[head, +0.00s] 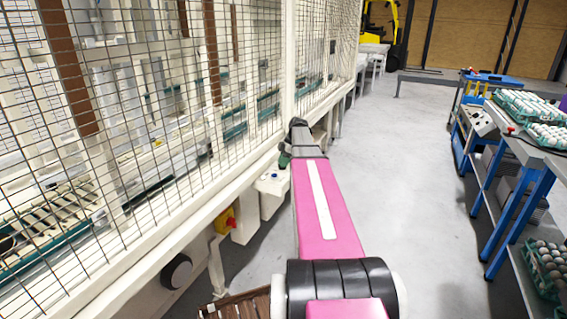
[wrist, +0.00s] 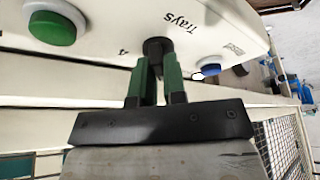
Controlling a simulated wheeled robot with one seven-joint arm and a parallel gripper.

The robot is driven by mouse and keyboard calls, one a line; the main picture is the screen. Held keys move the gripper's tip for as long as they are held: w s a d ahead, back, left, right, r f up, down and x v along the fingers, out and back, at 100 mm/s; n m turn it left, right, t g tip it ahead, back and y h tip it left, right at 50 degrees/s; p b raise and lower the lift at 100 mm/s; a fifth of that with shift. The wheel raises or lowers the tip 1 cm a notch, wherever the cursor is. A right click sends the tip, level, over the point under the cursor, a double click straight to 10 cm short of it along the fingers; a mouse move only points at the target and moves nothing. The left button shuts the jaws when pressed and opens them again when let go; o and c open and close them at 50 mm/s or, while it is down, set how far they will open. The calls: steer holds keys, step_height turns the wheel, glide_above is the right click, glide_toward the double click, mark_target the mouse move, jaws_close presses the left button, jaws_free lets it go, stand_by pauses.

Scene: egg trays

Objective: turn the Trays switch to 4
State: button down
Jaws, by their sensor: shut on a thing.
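The Trays switch (wrist: 157,46) is a dark round knob on a cream control panel (wrist: 200,20), in the upper middle of the wrist view. The printed word Trays and a 4 stand beside it. My gripper (wrist: 156,68) has two green fingers, shut on the knob from either side. The fingers hide part of the knob, and I cannot tell which way it points. In the head view the panel (head: 268,184) is a small pale box by the fence's lower rail. My gripper (head: 285,158) is at its upper right, partly hidden by my pink arm.
On the panel, a green button (wrist: 52,28) is left of the switch and a blue button (wrist: 210,69) right. A yellow box with a red button (head: 225,221) hangs on the fence rail. A shelf (head: 510,146) with egg trays stands right. The aisle floor between is clear.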

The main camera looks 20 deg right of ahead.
steer(key=m, duration=0.2)
steer(key=m+t, duration=0.1)
steer(key=m, duration=0.1)
steer(key=shift+s+a+f+t, duration=0.1)
steer(key=shift+s+a+t, duration=0.1)
steer(key=shift+t, duration=0.1)
steer(key=m, duration=0.2)
steer(key=m+t+h, duration=0.1)
steer(key=m, duration=0.1)
steer(key=shift+m+h, duration=0.3)
steer(key=shift+m, duration=0.1)
steer(key=m, duration=0.2)
steer(key=m+t+h, duration=0.1)
steer(key=m, duration=0.1)
steer(key=shift+m+h, duration=0.3)
steer(key=shift+a+m+h, duration=0.1)
steer(key=shift+m+h, duration=0.6)
steer(key=shift+m, duration=1.3)
steer(key=c, duration=1.2)
jaws_free()
